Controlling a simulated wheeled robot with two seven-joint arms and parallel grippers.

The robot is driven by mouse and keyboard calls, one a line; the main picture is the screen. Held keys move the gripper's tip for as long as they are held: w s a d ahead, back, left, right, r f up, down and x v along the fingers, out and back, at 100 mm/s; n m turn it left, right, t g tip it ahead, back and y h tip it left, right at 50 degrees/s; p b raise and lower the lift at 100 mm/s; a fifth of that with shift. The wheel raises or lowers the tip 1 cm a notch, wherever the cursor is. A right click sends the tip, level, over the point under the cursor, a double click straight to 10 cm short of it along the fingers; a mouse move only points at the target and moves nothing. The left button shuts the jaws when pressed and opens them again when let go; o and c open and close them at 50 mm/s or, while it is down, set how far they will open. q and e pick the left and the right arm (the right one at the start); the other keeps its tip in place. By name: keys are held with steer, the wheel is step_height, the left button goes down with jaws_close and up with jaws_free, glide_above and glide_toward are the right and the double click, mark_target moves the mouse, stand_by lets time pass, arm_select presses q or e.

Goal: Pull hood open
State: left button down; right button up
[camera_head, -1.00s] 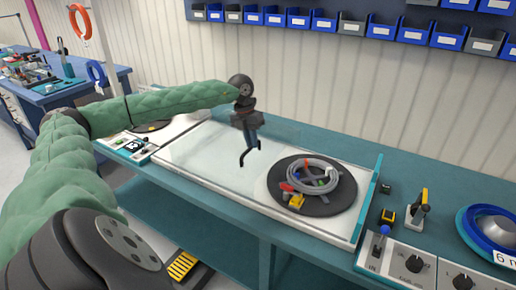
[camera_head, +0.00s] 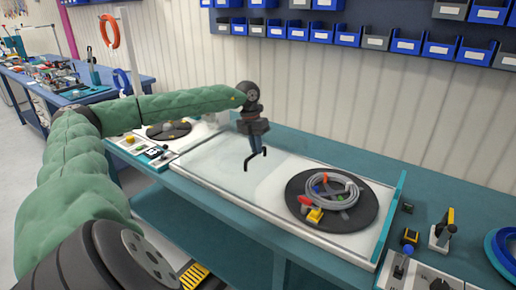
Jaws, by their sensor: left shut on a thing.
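The hood (camera_head: 215,168) is a clear, faintly whitish panel over the left part of the white machine top. Its edges are hard to make out. A thin black bent handle (camera_head: 258,155) shows at its right end. My left gripper (camera_head: 255,143) is above the machine, dark and pointing down, shut on the handle. The round black turntable (camera_head: 370,212) to its right is uncovered and carries a coiled grey cable (camera_head: 340,181) with red, green and yellow parts. My right gripper is not in view.
A second dark reel plate (camera_head: 168,130) and a small control panel (camera_head: 140,147) lie at the left. A teal upright edge (camera_head: 392,217) closes the machine's right side. Small tools and a blue reel (camera_head: 500,252) stand farther right. Blue bins hang above.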

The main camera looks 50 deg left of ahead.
arm_select(q)
steer(key=c, duration=1.5)
jaws_free()
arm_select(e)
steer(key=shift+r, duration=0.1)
arm_select(q)
steer(key=shift+o, duration=0.2)
steer(key=shift+r, duration=0.1)
